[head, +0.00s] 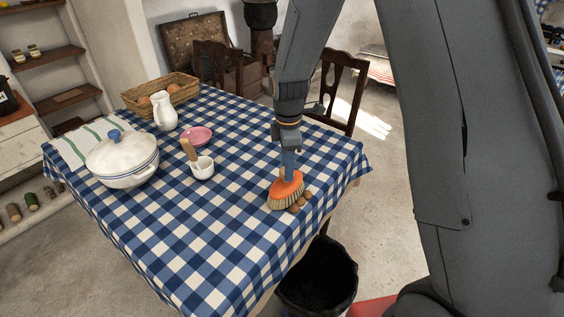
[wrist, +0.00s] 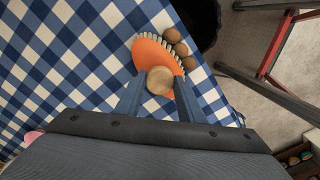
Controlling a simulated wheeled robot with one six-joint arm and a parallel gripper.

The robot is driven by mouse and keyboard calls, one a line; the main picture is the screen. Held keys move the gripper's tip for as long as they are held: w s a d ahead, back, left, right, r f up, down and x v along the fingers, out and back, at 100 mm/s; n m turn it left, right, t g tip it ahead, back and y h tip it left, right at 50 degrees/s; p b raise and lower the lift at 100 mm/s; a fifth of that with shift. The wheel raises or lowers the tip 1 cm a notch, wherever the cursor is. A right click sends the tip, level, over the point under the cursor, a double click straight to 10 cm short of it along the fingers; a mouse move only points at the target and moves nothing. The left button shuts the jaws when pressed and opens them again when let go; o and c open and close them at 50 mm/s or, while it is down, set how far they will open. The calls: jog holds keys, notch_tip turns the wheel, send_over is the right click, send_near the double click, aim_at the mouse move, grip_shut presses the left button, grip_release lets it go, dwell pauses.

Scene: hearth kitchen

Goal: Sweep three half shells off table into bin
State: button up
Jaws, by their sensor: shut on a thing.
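My gripper (head: 290,163) is shut on an orange brush (head: 288,188) with pale bristles. In the wrist view the round handle end of the brush (wrist: 159,80) sits between the fingers. Three brown half shells (head: 301,202) lie on the checked tablecloth close against the bristles, on the side toward the table edge. They also show in the wrist view (wrist: 172,36) in a curved row along the bristles. The black bin (head: 318,278) stands on the floor just below the table edge. Its dark opening shows in the wrist view (wrist: 203,14).
Wooden chairs stand behind.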

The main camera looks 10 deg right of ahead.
jog(key=shift+s+d+p, duration=1.2)
jog(key=shift+s+d, duration=1.3)
notch_tip(320, 180, up, 7)
jog(key=p, duration=0.5)
jog(key=shift+f, duration=0.15)
